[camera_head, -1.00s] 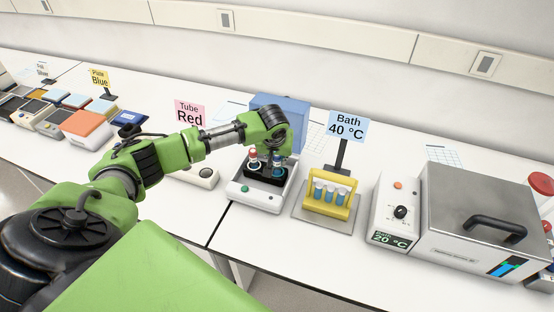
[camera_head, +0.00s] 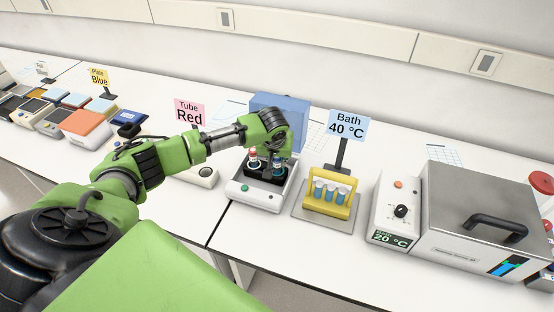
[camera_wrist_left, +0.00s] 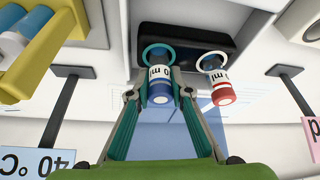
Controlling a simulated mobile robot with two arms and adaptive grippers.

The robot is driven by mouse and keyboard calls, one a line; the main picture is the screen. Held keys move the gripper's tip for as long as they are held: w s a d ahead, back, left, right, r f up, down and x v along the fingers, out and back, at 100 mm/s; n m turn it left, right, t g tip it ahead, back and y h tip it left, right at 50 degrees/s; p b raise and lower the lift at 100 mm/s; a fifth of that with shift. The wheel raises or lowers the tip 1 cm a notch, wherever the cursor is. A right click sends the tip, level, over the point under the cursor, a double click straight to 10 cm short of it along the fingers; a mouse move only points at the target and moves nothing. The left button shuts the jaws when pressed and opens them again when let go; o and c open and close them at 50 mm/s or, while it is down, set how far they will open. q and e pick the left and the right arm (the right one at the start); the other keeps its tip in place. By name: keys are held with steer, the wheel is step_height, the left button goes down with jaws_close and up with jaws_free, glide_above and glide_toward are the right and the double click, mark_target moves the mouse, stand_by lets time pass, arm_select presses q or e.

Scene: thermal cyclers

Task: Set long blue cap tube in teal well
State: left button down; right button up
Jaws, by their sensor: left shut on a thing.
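My left gripper (camera_head: 274,158) is over the black tube block of a small white device (camera_head: 254,196). In the left wrist view its teal fingers (camera_wrist_left: 160,92) are shut on a blue-capped tube (camera_wrist_left: 159,82), gripped by its sides. The tube's lower end is at the teal-ringed well (camera_wrist_left: 142,54). I cannot tell how deep it sits. Beside it a red-capped tube (camera_wrist_left: 220,84) stands in the white-ringed well (camera_wrist_left: 199,61); it also shows in the head view (camera_head: 252,156). My right gripper is not in view.
A yellow rack (camera_head: 325,205) with blue-filled tubes stands right of the device, before the "Bath 40 °C" sign (camera_head: 347,127). A lidded steel bath (camera_head: 470,205) is farther right. A blue box (camera_head: 285,110) is behind my gripper. The "Tube Red" sign (camera_head: 189,112) is to the left.

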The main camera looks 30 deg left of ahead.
arm_select(q)
steer(key=c, duration=1.8)
jaws_free()
steer(key=shift+o, duration=0.2)
